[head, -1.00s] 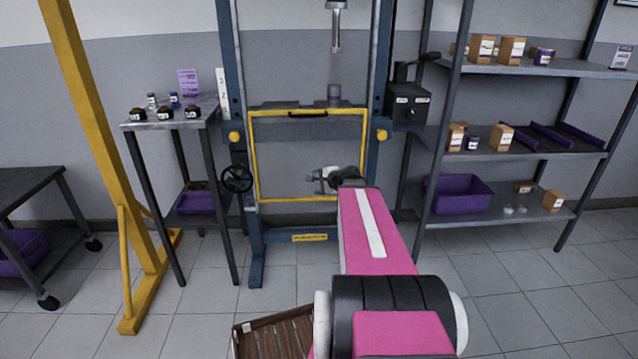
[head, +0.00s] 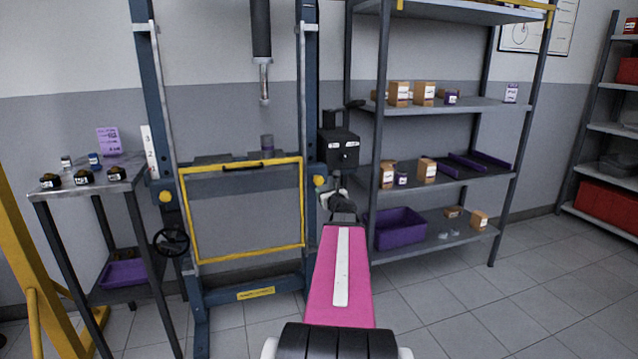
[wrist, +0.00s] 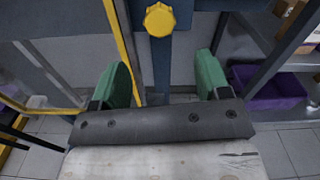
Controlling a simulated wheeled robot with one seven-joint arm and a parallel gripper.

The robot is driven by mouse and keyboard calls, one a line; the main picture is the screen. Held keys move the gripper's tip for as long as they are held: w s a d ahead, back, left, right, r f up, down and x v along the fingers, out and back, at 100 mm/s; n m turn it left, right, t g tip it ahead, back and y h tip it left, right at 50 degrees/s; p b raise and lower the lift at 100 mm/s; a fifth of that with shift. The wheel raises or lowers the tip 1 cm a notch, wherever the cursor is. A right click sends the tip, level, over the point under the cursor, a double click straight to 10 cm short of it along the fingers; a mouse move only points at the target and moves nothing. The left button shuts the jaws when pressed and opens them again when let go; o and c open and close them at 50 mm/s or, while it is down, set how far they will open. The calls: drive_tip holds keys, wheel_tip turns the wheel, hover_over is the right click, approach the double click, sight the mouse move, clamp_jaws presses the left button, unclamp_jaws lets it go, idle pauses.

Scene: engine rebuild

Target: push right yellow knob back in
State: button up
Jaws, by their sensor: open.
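The right yellow knob (head: 319,181) sits on the right blue post of the press frame, beside the yellow-framed guard (head: 245,212). In the wrist view the knob (wrist: 159,19) is at the top centre, ahead of and between my green fingers. My gripper (wrist: 163,72) is open and empty, apart from the knob. In the head view it is at the far end of my pink arm, just below and right of the knob, and its fingers are hard to make out. The left yellow knob (head: 166,196) is on the left post.
A black control box (head: 338,150) sticks out just above and right of the knob. A grey shelf unit (head: 470,105) with a purple bin (head: 398,228) stands close on the right. A handwheel (head: 171,242) is on the left post. The floor in front is clear.

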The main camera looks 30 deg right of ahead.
sight(319, 181)
drive_tip(key=x, duration=1)
drive_tip(key=shift+w, duration=0.35)
